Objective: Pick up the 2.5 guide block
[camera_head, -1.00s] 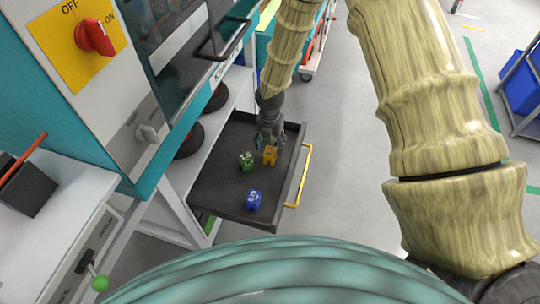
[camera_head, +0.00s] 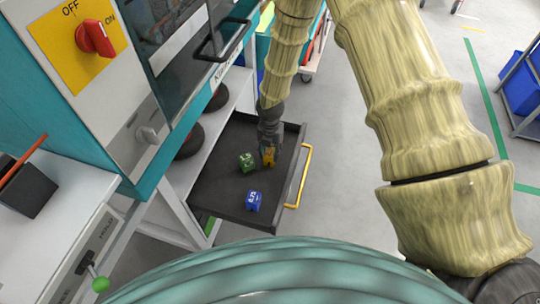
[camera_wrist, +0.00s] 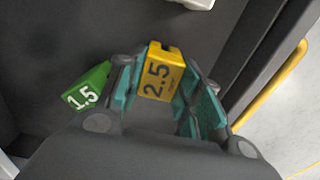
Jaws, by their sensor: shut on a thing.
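The yellow 2.5 guide block (camera_head: 268,157) is in the dark open drawer (camera_head: 222,184), at the tip of my gripper (camera_head: 268,150). In the wrist view the same block (camera_wrist: 160,76) sits between the two teal-padded fingers of my gripper (camera_wrist: 165,88), its "2.5" label facing the camera. My gripper is shut on it. Its lower part is hidden by the gripper. Whether the block touches the drawer floor I cannot tell.
A green 1.5 block (camera_head: 247,162) lies just left of my gripper, close to a finger in the wrist view (camera_wrist: 88,88). A blue block (camera_head: 254,200) lies nearer the drawer's front. A yellow handle (camera_head: 300,178) runs along the drawer's right side. The drawer's left part is bare.

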